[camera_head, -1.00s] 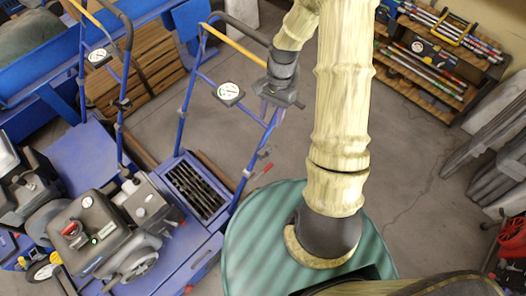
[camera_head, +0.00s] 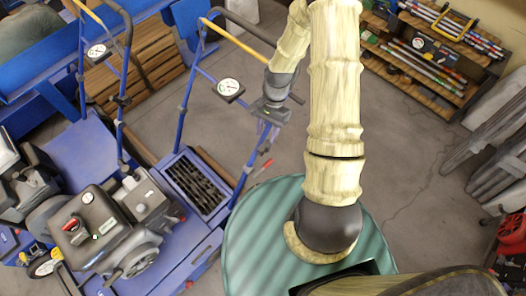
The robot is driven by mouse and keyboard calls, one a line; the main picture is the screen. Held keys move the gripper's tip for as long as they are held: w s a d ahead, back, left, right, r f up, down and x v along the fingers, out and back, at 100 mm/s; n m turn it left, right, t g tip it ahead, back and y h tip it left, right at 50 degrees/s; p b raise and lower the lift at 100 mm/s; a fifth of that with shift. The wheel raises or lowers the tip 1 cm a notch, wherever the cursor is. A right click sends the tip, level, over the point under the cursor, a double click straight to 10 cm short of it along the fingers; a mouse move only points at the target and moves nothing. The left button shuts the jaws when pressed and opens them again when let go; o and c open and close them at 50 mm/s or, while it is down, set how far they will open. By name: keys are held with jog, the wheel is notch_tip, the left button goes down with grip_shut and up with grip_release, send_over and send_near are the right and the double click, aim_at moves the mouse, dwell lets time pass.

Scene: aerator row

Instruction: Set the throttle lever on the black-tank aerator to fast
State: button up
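The nearer blue aerator carries an engine with a black tank (camera_head: 85,215) at the lower left. Its blue handle frame rises to the right, with a yellow bar across the top and a round white-faced dial (camera_head: 230,87). A red-tipped lever (camera_head: 264,167) sticks out beside the right handle tube; I cannot tell whether it is the throttle lever. My gripper (camera_head: 264,128) points down at the right handle tube, just above the red-tipped lever and right of the dial. Its fingers are small and overlap the tube, so I cannot tell their opening or contact.
A second blue aerator (camera_head: 78,155) stands to the left, with its own dial (camera_head: 97,51). A shelf of rods and tools (camera_head: 430,60) stands at the back right. The grey floor (camera_head: 415,170) between is clear.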

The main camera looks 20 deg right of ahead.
aim_at(266, 150)
jog(key=x, duration=0.9)
jog(key=shift+c, duration=0.4)
grip_shut()
